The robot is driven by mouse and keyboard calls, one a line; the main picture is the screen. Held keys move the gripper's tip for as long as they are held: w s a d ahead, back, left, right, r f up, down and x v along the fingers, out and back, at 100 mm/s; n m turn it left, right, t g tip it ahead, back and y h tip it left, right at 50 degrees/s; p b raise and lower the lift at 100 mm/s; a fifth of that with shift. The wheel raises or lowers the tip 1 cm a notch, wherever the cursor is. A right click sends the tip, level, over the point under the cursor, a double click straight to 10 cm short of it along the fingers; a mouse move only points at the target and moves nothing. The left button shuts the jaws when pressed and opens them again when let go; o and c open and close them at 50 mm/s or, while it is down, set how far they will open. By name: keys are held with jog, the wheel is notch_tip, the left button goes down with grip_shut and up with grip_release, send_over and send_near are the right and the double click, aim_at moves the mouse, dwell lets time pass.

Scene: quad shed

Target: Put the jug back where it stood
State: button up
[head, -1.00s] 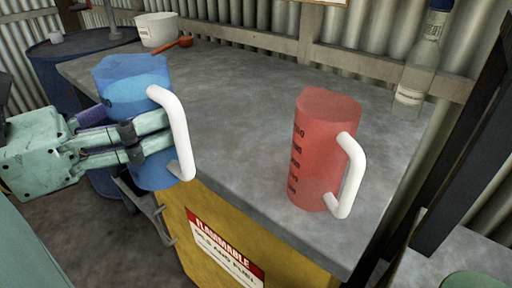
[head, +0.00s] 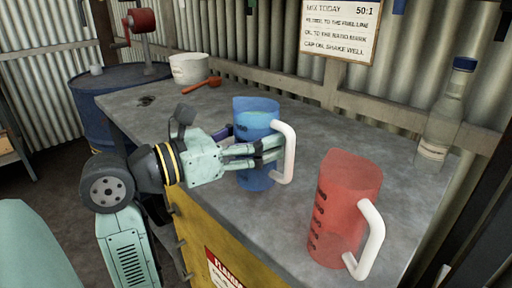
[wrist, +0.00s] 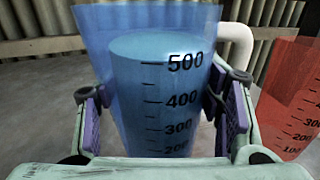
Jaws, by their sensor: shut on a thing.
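A translucent blue jug (head: 256,112) with a white handle (head: 289,152) is upright over the bench top (head: 165,112), left of the red jug. My gripper (head: 262,152) is shut around its sides. The wrist view shows the pads on both sides of the blue jug (wrist: 160,95), with blue liquid inside to a little above the 500 mark. I cannot tell whether its base touches the bench. A translucent red jug (head: 343,205) with a white handle stands on the bench, apart from my gripper.
A clear bottle (head: 440,125) with a blue cap stands at the back right. A white tub (head: 189,69) and a red scoop (head: 203,84) are at the back left. A blue drum (head: 70,100) stands beyond the left end. The bench is clear behind the blue jug.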

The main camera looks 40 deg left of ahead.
jog(key=shift+f, duration=1.3)
jog(key=shift+f, duration=0.15)
jog(key=o, duration=1.9)
jog(key=shift+r, duration=0.2)
jog(key=b+v, duration=0.2)
jog(key=v, duration=1)
jog(key=shift+b, duration=0.3)
jog(key=shift+f, duration=0.1)
